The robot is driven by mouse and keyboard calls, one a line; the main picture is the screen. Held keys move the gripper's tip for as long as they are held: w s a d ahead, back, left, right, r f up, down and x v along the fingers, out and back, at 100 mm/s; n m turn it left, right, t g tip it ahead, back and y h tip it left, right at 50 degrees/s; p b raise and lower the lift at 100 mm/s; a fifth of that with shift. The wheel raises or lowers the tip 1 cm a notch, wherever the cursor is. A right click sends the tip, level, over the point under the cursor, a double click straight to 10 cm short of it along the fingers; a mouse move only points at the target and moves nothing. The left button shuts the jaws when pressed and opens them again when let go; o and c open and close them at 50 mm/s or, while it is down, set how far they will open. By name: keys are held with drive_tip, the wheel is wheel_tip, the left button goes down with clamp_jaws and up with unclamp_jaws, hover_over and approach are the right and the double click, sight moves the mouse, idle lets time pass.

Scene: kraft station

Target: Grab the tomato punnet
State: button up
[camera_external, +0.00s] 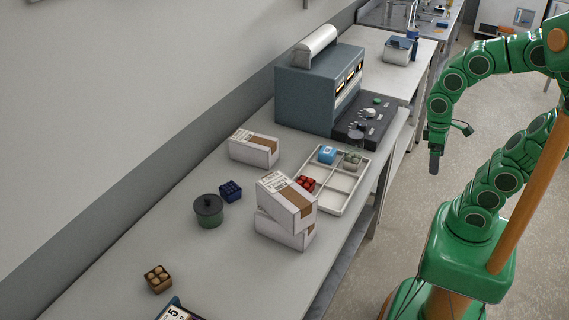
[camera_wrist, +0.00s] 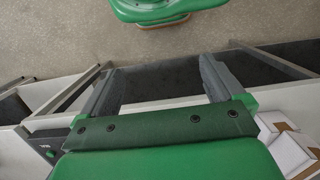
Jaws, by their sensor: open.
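The tomato punnet (camera_external: 306,183) is a small pack of red items in the external view. It sits in the near left compartment of a white divided tray (camera_external: 338,206) on the bench, partly hidden behind stacked white boxes. My gripper (camera_external: 434,163) hangs over the floor to the right of the bench, apart from the tray. In the wrist view my gripper (camera_wrist: 158,85) has its two grey fingers wide apart with nothing between them. The punnet does not show in the wrist view.
Two stacked white boxes (camera_external: 287,207) stand right beside the tray's near end. A blue-grey machine (camera_external: 318,92) with a dark control panel (camera_external: 366,122) stands beyond the tray. A blue item (camera_external: 327,154) and a green pack (camera_external: 352,161) occupy the far compartments. The near bench has bare room.

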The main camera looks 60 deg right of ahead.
drive_tip(key=shift+c, duration=0.3)
drive_tip(key=c, duration=0.3)
drive_tip(key=shift+r, duration=0.15)
